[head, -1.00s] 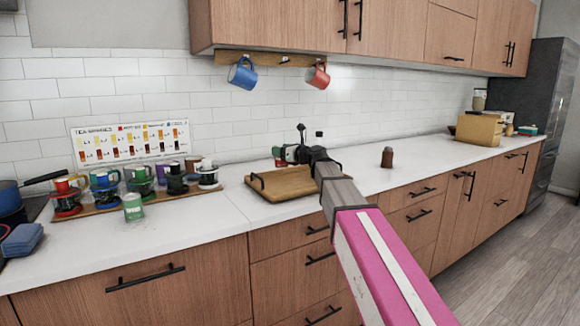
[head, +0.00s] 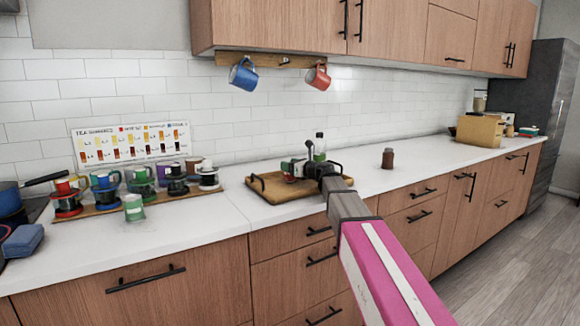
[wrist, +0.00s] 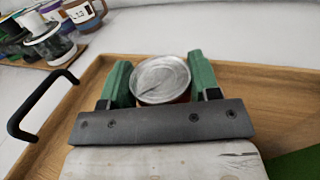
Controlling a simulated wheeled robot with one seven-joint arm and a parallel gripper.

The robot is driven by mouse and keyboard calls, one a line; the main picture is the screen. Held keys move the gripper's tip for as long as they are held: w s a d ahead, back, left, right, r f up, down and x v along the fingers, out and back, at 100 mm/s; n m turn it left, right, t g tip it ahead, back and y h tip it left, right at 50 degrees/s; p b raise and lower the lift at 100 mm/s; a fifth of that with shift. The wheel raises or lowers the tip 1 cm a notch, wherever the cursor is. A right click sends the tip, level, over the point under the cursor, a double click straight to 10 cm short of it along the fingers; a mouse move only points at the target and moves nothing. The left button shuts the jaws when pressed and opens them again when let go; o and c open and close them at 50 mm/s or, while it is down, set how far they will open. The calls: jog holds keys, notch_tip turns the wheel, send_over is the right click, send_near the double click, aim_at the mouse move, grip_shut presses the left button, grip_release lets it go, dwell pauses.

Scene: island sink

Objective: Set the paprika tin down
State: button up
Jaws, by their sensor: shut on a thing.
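The paprika tin shows in the wrist view as a round silver lid (wrist: 160,78) with a little reddish-brown side below it. My gripper (wrist: 160,82) has its two green fingers on either side of the tin and is shut on it. In the head view, my gripper (head: 293,168) is low over the wooden tray (head: 268,190), with a small red part of the tin showing. The tin appears upright over the tray. Its base is hidden, so I cannot tell whether it touches the tray.
A clear bottle with green contents (head: 320,146) stands behind my gripper. A brown jar (head: 388,158) stands on the counter to the right. Several cups and tea sets (head: 178,179) stand left of the tray. The counter between tray and jar is clear.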

jog(key=shift+f, duration=0.1)
jog(key=o, duration=0.9)
jog(key=shift+o, duration=0.2)
jog(key=v, duration=0.7)
jog(key=shift+s+d, duration=0.15)
jog(key=shift+d, duration=0.05)
